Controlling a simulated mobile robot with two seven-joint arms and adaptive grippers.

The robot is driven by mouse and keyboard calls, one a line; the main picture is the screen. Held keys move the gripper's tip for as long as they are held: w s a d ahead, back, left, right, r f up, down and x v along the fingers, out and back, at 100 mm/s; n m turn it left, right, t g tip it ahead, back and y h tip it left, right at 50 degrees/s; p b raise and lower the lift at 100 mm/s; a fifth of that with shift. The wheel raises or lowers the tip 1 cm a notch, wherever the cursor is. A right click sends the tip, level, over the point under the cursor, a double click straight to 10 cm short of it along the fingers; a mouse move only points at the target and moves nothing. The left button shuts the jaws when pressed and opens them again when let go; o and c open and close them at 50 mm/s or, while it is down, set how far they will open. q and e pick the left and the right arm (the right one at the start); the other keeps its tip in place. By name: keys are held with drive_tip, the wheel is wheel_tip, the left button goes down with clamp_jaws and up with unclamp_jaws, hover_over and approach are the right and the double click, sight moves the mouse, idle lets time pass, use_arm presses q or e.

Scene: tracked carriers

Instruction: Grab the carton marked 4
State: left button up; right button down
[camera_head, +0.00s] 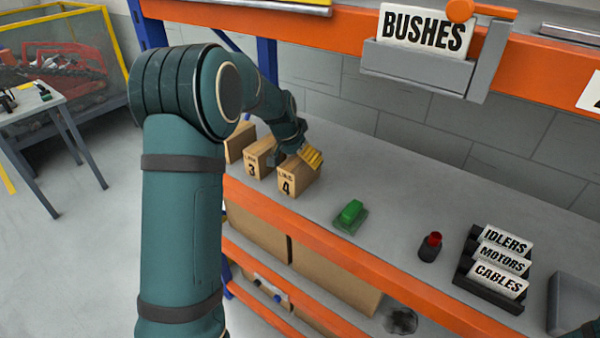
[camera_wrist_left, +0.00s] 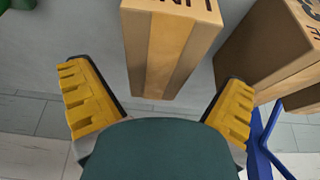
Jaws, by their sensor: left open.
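The carton marked 4 (camera_head: 287,187) is a small brown box standing on the grey shelf, its number facing the front. My left gripper (camera_head: 312,157) is at its upper far right side, with yellow fingers showing and partly hiding its top. In the left wrist view the carton (camera_wrist_left: 168,52) stands upright between the lines of the two spread yellow fingers. My left gripper (camera_wrist_left: 158,76) is open, with a gap on both sides of the carton. The number is cut off in that view. My right gripper is out of view.
The carton marked 3 (camera_head: 258,162) stands close to the left, another carton (camera_head: 238,143) beyond it. A green object (camera_head: 350,212), a red-topped black item (camera_head: 431,246) and a black rack of labels (camera_head: 490,270) stand to the right. The orange BUSHES shelf beam (camera_head: 330,36) runs overhead.

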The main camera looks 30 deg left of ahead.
use_arm(q)
drive_tip(key=shift+x, duration=1.8)
drive_tip(key=shift+d+f+b, duration=0.1)
drive_tip(key=shift+f+b, duration=0.15)
drive_tip(key=shift+b, duration=0.2)
drive_tip(key=shift+w, duration=0.1)
drive_tip(key=c, duration=1.3)
